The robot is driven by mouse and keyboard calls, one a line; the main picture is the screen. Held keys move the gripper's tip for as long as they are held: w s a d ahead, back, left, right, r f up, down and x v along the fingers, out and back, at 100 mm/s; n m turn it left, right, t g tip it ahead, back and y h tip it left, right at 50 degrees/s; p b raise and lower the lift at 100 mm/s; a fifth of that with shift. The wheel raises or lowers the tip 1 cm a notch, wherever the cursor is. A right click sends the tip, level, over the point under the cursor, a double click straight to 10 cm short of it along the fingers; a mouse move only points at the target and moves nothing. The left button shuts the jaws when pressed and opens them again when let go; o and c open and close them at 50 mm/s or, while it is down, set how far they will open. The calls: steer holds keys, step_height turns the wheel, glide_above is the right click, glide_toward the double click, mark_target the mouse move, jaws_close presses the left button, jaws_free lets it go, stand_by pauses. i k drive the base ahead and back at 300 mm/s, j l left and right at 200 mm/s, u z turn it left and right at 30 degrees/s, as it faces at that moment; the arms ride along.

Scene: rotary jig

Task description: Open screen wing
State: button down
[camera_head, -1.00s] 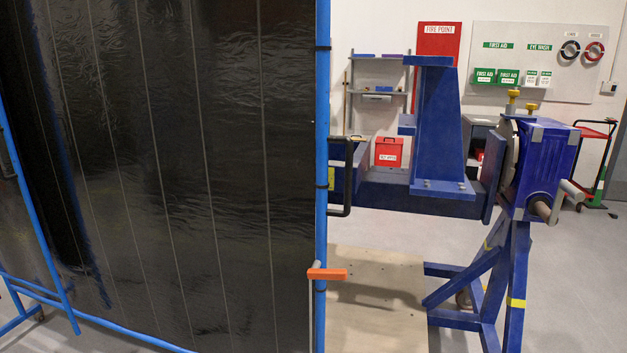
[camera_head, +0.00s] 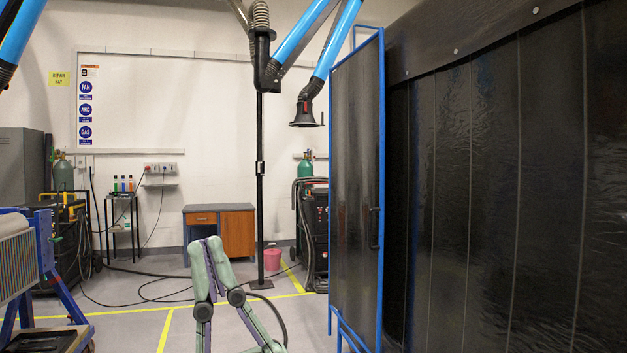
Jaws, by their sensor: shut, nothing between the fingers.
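The screen wing (camera_head: 352,180) is a tall dark panel in a blue frame, right of centre. It stands at an angle to the main screen (camera_head: 500,190), whose black strips fill the right side. A black handle (camera_head: 375,228) is on the wing's right frame post. My gripper (camera_head: 207,245) is low and left of centre, its pale green fingers pointing up and together with nothing between them. It is well to the left of the wing and apart from it. The latch is not visible.
A wooden desk (camera_head: 219,226) and a pink bucket (camera_head: 272,259) stand at the back. A black extraction-arm post (camera_head: 260,180) rises behind my gripper. A welding machine (camera_head: 314,230) stands left of the wing. A blue-framed fixture (camera_head: 45,245) is at far left. Open floor has yellow lines and cables.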

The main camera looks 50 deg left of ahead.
mark_target(357, 89)
steer(key=u, duration=1.2)
steer(key=i+u, duration=0.15)
steer(key=i, duration=0.95)
steer(key=i+l+u, duration=0.15)
steer(key=i, duration=1)
